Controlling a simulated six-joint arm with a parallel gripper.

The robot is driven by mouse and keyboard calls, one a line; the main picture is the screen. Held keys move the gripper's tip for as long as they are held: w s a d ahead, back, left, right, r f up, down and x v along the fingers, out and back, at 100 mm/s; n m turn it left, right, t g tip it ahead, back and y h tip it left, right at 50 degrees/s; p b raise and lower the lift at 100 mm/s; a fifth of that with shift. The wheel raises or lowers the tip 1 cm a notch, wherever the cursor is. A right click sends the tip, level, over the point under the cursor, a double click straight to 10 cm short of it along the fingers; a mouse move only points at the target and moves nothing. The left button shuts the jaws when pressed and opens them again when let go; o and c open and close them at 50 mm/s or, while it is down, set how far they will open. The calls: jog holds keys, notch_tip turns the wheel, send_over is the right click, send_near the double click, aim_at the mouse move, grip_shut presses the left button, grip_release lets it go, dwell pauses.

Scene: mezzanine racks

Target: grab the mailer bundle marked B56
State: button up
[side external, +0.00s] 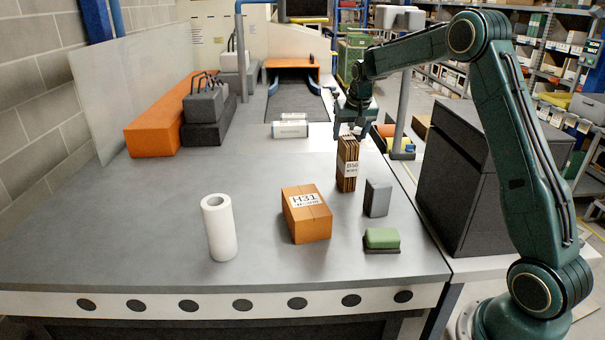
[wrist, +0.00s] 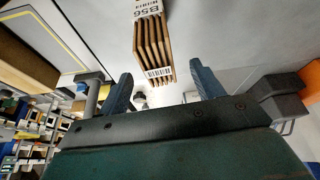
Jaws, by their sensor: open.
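The mailer bundle marked B56 (side external: 347,165) is a stack of brown cardboard mailers with a white label band, standing upright on the grey table. My gripper (side external: 355,130) is just above the bundle's top in the side view. In the wrist view my gripper (wrist: 160,85) has its two blue fingers wide apart, with nothing between the tips. The bundle lies beyond the fingertips, apart from them as far as I can tell.
An orange box marked H31 (side external: 308,222) stands left of the bundle. A grey block (side external: 377,198) and a green-topped pad (side external: 382,239) are to its front right. A white roll (side external: 219,228) stands further left; white rolls (side external: 290,129) lie behind. The left table middle is clear.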

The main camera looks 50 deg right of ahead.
aim_at(350, 139)
jog(key=shift+w+d+f, duration=0.15)
jog(key=shift+f, duration=0.3)
jog(key=shift+f, duration=0.1)
jog(key=x, duration=0.3)
jog(key=shift+d+f, duration=0.15)
jog(key=shift+d, duration=0.1)
jog(key=shift+x, duration=0.8)
jog(key=shift+f, duration=0.25)
jog(key=shift+c, duration=0.5)
jog(key=c, duration=1.3)
jog(key=shift+r, duration=0.2)
